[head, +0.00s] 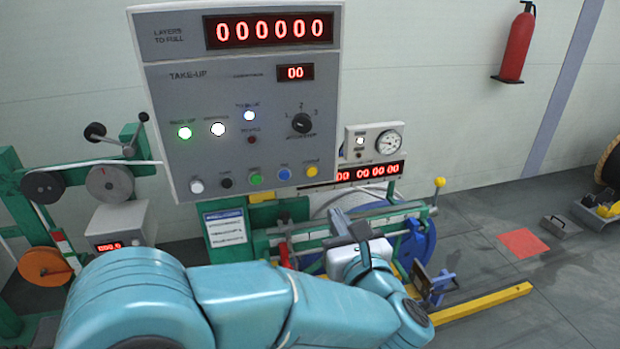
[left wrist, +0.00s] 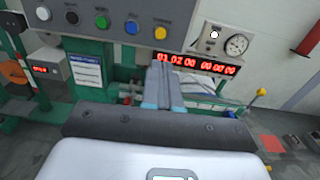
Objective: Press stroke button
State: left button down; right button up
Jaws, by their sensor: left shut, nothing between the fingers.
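The grey take-up control panel (head: 240,100) stands upright in the head view. Along its bottom edge is a row of push buttons: white (head: 196,186), black (head: 226,183), green (head: 255,178), blue (head: 284,174) and yellow (head: 312,170). Their small labels are too blurred to tell which is the stroke button. My left gripper (head: 362,248) is below and right of the row, apart from the panel. In the left wrist view its fingers (left wrist: 162,78) are together and empty, pointing towards the area below the blue (left wrist: 132,27) and yellow (left wrist: 161,33) buttons. My right gripper is not in view.
A small box with a round gauge (head: 388,142) and a red digit display (head: 370,172) sit right of the panel. Green machine frame with spools (head: 110,182) stands at left. A yellow bar (head: 480,303) lies low at right. Open floor is beyond it.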

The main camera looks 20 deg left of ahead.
pick_arm(q)
jog(key=shift+d, duration=0.1)
jog(key=p, duration=0.6)
send_near(312, 172)
jog(key=x, duration=0.6)
jog(key=shift+w+a, duration=0.2)
jog(key=shift+w, duration=0.1)
